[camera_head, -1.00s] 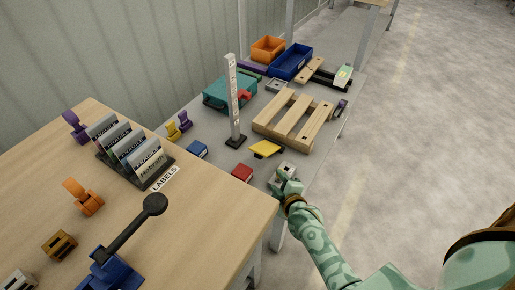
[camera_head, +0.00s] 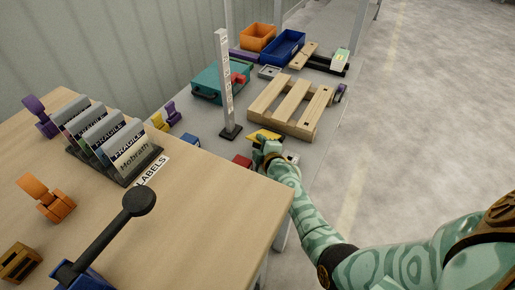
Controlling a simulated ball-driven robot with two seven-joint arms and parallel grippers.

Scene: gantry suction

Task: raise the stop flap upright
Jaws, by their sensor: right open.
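A yellow plate (camera_head: 263,134), which looks like the stop flap, lies low and nearly flat on the grey bench in front of the wooden pallet. My right gripper (camera_head: 266,148) is at the near side of this plate and hides part of it. The gripper is open. I cannot tell whether its fingers touch the plate. My left gripper is not in view.
A white scaled post (camera_head: 224,85) stands on a black foot just left of the flap. A red block (camera_head: 242,160) and a pale box (camera_head: 291,157) sit close to my gripper. The wooden pallet (camera_head: 312,118) lies behind. A wooden table (camera_head: 215,200) fills the near left.

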